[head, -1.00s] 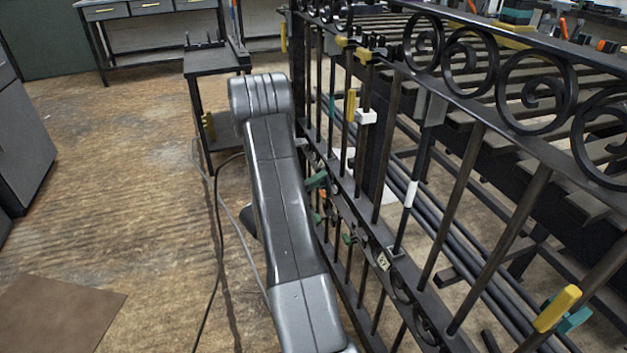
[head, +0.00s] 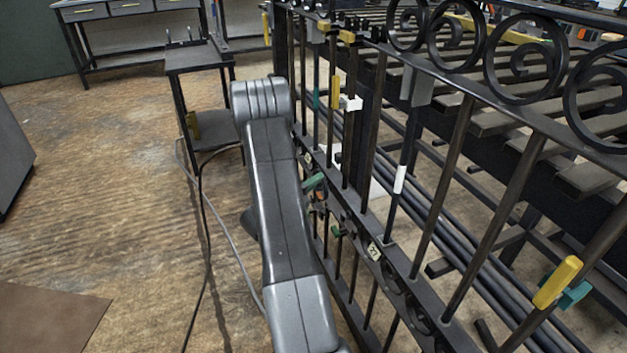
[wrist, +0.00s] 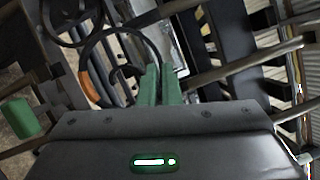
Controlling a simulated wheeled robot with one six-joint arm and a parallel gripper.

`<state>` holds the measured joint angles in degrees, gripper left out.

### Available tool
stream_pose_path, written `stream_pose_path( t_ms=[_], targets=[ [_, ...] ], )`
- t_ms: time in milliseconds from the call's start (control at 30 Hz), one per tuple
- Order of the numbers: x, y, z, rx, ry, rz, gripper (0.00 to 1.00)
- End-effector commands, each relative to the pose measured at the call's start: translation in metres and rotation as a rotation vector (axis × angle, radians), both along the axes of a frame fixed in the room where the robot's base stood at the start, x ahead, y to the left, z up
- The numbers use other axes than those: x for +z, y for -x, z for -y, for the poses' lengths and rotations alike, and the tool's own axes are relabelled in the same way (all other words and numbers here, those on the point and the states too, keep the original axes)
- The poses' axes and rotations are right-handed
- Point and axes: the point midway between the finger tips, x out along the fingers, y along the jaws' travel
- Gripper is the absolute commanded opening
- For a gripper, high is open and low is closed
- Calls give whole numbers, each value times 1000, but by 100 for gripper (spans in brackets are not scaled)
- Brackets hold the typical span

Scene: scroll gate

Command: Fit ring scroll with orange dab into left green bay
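In the wrist view, a dark ring scroll (wrist: 98,42) with a curl inside carries an orange dab (wrist: 96,88) on its left side. The green fingers of my gripper (wrist: 158,84) are close together on the ring's right side, apparently shut on it. In the head view my grey arm hides most of the gripper. Small green pieces (head: 314,181) show beside the arm at the gate's lower rail; I cannot tell whether they mark a bay. A green block (wrist: 20,118) is at the left of the wrist view. I cannot tell which bay is the left green one.
The dark gate (head: 465,105) with upright bars and a row of scrolls fills the right side, close to my arm. A yellow-and-teal clamp (head: 558,283) is on a bar. A small table (head: 198,58) stands behind. Floor at left is mostly clear, with a cable (head: 205,250).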

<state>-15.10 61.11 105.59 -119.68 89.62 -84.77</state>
Motion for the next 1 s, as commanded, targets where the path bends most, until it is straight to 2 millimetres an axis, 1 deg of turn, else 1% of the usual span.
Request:
stream_pose_path(
  t_ms=[100,433,1000],
  targets=[
    [-9,0,0,0,0,1,0],
    [-23,0,0,0,1,2,0],
    [-25,0,0,0,0,1,0]
  ],
)
